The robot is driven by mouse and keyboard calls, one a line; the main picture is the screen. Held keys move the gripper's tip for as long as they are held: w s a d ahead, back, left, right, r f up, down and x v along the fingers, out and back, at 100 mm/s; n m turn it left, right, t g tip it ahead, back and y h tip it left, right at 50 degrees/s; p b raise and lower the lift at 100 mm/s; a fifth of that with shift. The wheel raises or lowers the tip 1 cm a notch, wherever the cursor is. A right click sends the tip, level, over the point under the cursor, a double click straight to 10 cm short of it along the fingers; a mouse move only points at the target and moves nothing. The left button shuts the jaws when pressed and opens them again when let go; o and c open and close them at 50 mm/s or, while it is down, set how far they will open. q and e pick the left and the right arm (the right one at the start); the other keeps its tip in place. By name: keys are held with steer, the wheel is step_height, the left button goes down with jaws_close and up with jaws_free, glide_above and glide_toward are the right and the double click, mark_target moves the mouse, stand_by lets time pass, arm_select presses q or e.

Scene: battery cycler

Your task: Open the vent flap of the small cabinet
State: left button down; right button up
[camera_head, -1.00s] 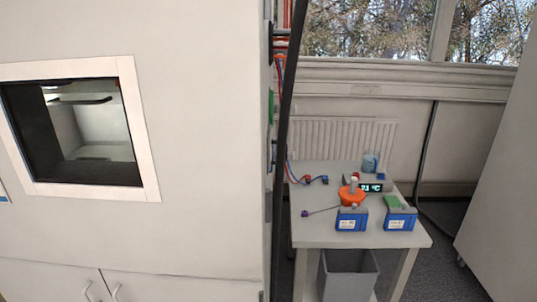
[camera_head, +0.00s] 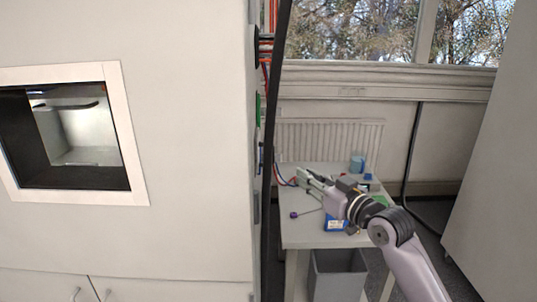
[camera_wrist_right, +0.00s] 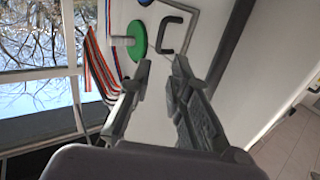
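A large white cabinet (camera_head: 190,130) with a framed window fills the left of the head view. Its right side shows almost edge-on, with a green part (camera_head: 257,108) on it. In the right wrist view a white panel (camera_wrist_right: 225,30) carries a green disc (camera_wrist_right: 137,40) and a black handle (camera_wrist_right: 170,34). I cannot tell which part is the vent flap. My right gripper (camera_head: 306,180) is over the small table, right of the cabinet's side. In the wrist view its fingers (camera_wrist_right: 161,78) are apart and empty, pointing toward the panel, apart from the handle. My left gripper is out of view.
The small table (camera_head: 305,236) holds a blue box (camera_head: 335,226), a blue cup (camera_head: 357,163) and several small parts. A grey bin (camera_head: 338,278) stands below. A dark vertical post (camera_head: 272,130) and red cables (camera_wrist_right: 100,70) run beside the cabinet. A radiator (camera_head: 330,143) stands behind.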

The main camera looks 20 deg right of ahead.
mark_target(273, 163)
steer(key=p+x, duration=0.3)
steer(key=x, duration=1.2)
steer(key=shift+w+a+p, duration=0.1)
steer(key=shift+w+p, duration=0.3)
steer(key=shift+c, duration=0.2)
steer(key=shift+f, duration=0.1)
jaws_close()
